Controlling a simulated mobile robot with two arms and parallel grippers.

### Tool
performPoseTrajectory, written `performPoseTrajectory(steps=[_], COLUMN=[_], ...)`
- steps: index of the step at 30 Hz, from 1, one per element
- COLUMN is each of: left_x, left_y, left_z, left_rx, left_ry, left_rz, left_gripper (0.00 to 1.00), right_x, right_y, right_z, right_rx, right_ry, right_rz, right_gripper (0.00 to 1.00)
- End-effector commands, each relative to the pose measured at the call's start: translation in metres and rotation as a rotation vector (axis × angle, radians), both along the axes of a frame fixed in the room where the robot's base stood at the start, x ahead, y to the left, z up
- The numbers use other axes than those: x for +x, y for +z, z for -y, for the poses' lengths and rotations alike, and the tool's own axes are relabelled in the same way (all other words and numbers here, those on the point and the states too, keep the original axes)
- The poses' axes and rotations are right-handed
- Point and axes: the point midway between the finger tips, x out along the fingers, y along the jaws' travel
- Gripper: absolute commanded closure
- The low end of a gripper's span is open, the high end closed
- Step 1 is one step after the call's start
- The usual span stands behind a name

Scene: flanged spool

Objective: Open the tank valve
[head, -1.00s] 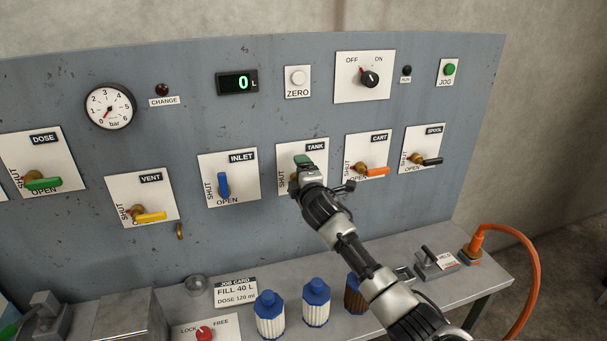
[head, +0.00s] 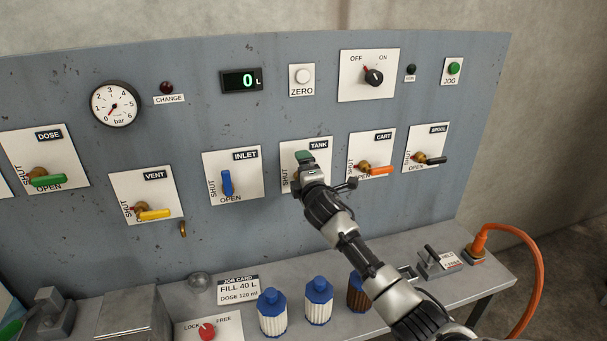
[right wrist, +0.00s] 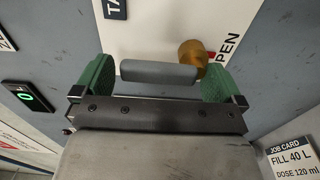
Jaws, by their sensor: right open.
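The tank valve plate (head: 319,150) is on the panel, with my right gripper (right wrist: 157,78) in front of it, hiding most of the valve in the head view. In the right wrist view the valve has a grey lever handle (right wrist: 158,72) on a brass hub (right wrist: 193,52). The handle extends from the hub toward the TANK label side, and a red mark shows by the hub near OPEN. My right gripper is open, its green fingertips at either end of the handle. I cannot tell whether they touch it. My left gripper is not in view.
The inlet valve's blue handle (head: 227,183) is left of the tank valve; the cart valve's orange handle (head: 381,171) is close on the right. Blue-capped bottles (head: 319,302) and a job card (head: 238,290) stand on the bench below.

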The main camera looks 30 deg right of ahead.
Motion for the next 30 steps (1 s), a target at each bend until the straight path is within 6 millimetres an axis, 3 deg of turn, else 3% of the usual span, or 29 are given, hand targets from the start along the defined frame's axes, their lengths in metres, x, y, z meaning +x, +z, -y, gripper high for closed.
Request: performPoseTrajectory(steps=[8, 21, 30], left_x=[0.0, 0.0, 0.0], left_y=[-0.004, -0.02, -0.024], left_z=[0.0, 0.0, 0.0], left_rx=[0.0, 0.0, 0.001], left_ry=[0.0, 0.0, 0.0], left_rz=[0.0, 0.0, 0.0], left_gripper=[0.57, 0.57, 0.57], right_x=[-0.014, -0.084, -0.104], right_y=[-0.001, -0.002, 0.0], right_z=[-0.003, -0.021, -0.025], right_rx=[0.001, -0.001, -0.001], right_ry=[0.001, 0.001, 0.0], right_rz=[0.002, 0.0, 0.0], right_gripper=[0.0, 0.0, 0.0])
